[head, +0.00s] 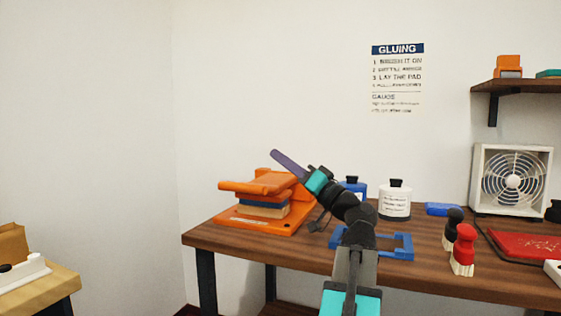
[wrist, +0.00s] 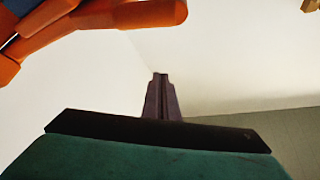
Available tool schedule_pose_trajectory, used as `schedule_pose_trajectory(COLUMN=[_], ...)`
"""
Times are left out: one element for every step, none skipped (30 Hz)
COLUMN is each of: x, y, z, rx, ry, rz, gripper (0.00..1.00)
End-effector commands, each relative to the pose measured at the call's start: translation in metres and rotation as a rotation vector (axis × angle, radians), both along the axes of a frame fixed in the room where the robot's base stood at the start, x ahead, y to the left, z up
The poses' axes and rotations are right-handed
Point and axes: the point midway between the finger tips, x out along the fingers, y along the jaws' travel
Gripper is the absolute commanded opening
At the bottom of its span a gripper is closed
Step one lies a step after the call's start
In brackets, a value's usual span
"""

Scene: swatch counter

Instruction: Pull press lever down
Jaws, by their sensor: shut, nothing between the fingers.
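The orange press (head: 290,222) stands on the left part of the table, with its upper plate (head: 262,183) over a stack of blue and tan layers (head: 262,209). An orange bar (head: 226,186) with a rounded end sticks out at the press's left; it looks like the lever. My gripper (head: 274,153) is above the press, its purple fingers pointing up and left, shut and empty. In the wrist view the closed fingers (wrist: 160,76) are clear of the orange press parts (wrist: 120,16) at upper left. I cannot tell for certain which of these is the lever.
On the wooden table (head: 222,240), a blue frame (head: 401,252) lies near my arm. A white bottle (head: 395,204) and a blue bottle (head: 354,187) stand behind it. Black and red stamps (head: 464,248), a red pad and a fan (head: 512,178) are at right. Space above the press's left is free.

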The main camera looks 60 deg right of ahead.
Motion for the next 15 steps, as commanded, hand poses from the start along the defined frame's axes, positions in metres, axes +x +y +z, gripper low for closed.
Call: schedule_pose_trajectory(x=[0.000,-0.001,-0.001,-0.001,-0.001,-0.001,-0.002,-0.002,-0.002,-0.003,-0.003,-0.004,-0.004,-0.004,-0.008], y=[-0.001,-0.001,-0.002,-0.002,-0.003,-0.004,-0.005,-0.005,-0.006,-0.007,-0.008,-0.009,-0.010,-0.010,-0.010], z=[0.003,0.004,0.007,0.009,0.011,0.015,0.018,0.021,0.024,0.027,0.030,0.034,0.037,0.040,0.037], rx=[0.000,-0.001,0.000,0.000,0.000,-0.001,-0.001,-0.001,-0.001,-0.001,-0.001,-0.001,-0.002,-0.001,0.000], ry=[0.000,0.000,0.000,-0.001,-0.001,0.000,0.000,0.000,0.000,0.000,0.000,-0.001,0.000,0.000,0.000], rz=[0.000,0.000,0.000,0.001,0.001,0.001,0.002,0.002,0.002,0.002,0.002,0.003,0.003,0.004,0.002], gripper=[0.00,0.00,0.00,0.00,0.00,0.00,0.00,0.00,0.00,0.00,0.00,0.00,0.00,0.00,0.00])
